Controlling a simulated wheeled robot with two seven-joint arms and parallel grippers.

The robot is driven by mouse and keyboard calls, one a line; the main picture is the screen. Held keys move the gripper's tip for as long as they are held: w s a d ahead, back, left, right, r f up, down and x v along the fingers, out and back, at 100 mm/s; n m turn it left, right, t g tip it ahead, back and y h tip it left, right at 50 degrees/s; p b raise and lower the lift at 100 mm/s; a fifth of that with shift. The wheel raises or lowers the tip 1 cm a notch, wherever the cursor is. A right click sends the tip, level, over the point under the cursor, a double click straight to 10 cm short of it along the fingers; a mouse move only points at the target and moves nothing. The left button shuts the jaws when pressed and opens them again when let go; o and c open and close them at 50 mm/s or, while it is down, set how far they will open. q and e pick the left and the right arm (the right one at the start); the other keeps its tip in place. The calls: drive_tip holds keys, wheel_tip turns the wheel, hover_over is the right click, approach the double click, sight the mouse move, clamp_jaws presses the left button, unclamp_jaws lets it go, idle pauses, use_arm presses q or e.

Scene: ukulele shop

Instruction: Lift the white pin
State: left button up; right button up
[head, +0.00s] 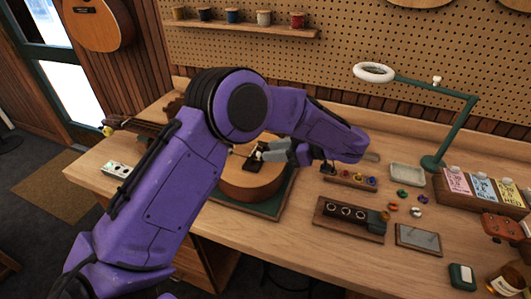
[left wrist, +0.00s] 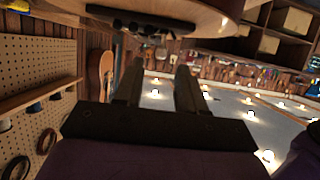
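The ukulele body (head: 236,190) lies on a green mat (head: 268,207) on the bench, largely behind my left arm. Its dark bridge (head: 252,165) is partly visible. My left gripper (head: 264,152) is low over the body near the bridge, pointing left. My right gripper is out of view.
A small wooden rack (head: 350,180) with coloured pieces stands right of the body. Loose coloured rounds, a dark block with rings (head: 348,218) and a grey tray (head: 407,173) lie farther right. A green lamp (head: 455,130) rises behind.

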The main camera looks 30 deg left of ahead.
use_arm(q)
drive_tip(key=v, duration=0.7)
drive_tip(key=shift+d+b, duration=0.3)
drive_tip(key=shift+b, duration=0.15)
